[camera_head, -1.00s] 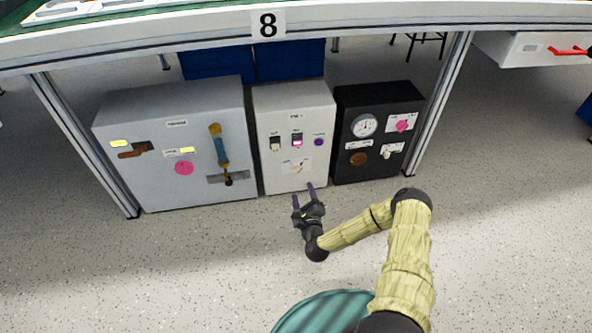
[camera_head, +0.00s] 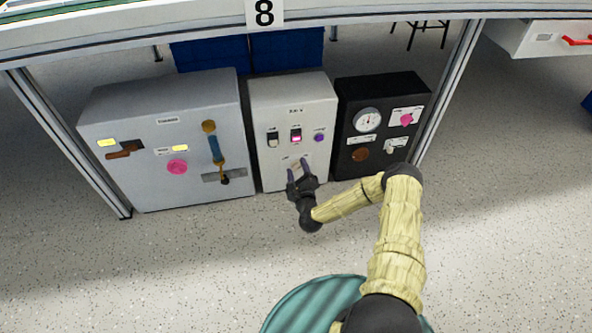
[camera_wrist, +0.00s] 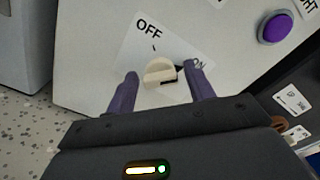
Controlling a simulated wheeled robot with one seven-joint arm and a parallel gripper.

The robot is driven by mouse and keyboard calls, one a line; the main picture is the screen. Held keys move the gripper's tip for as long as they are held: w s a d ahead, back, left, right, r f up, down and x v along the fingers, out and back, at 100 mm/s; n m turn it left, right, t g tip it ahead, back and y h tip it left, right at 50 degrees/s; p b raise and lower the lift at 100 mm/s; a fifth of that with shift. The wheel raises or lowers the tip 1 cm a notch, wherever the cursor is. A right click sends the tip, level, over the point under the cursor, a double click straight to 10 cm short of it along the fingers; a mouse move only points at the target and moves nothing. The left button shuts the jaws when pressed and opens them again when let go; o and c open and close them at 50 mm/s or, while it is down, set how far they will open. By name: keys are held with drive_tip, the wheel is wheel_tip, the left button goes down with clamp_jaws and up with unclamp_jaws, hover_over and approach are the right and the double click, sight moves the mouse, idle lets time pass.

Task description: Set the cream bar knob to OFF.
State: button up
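The cream bar knob (camera_wrist: 160,72) sits on a white label plate on the pale middle box (camera_head: 263,108). In the wrist view, OFF is printed above and slightly left of it. A second label to its right is partly hidden by my right finger. The knob's bar lies roughly crosswise, turned toward that right-hand label rather than OFF. My gripper (camera_wrist: 162,80) is open, one finger on each side of the knob, with gaps visible. In the head view my gripper (camera_head: 298,170) is at the box's lower front and largely hides the knob.
The middle box also has a rocker switch (camera_head: 273,138), a lit pink switch (camera_head: 296,136) and a purple button (camera_wrist: 275,27). A grey box (camera_head: 140,185) stands left, a black box (camera_head: 345,100) right. The table is above; open floor lies in front.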

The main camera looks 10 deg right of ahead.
drive_tip(key=shift+d, duration=0.1)
drive_tip(key=c, duration=0.8)
drive_tip(key=shift+o, duration=0.2)
drive_tip(key=shift+s+n+p, duration=0.1)
drive_tip(key=shift+n+p, duration=0.3)
drive_tip(key=shift+p, duration=0.1)
drive_tip(key=n+p, duration=0.2)
drive_tip(key=shift+r+n, duration=0.1)
drive_tip(key=shift+n, duration=0.2)
drive_tip(key=n+p, duration=0.4)
drive_tip(key=n, duration=0.1)
drive_tip(key=n+p, duration=0.2)
drive_tip(key=n, duration=0.1)
drive_tip(key=n+p, duration=0.1)
drive_tip(key=n, duration=0.1)
drive_tip(key=shift+a+f, duration=0.2)
drive_tip(key=shift+f, duration=0.05)
drive_tip(key=n+p, duration=0.1)
drive_tip(key=n, duration=0.1)
drive_tip(key=n+p, duration=0.1)
drive_tip(key=n, duration=0.1)
drive_tip(key=shift+d+f+n, duration=0.1)
drive_tip(key=shift+f+n, duration=0.1)
drive_tip(key=shift+n, duration=0.1)
drive_tip(key=o, duration=1)
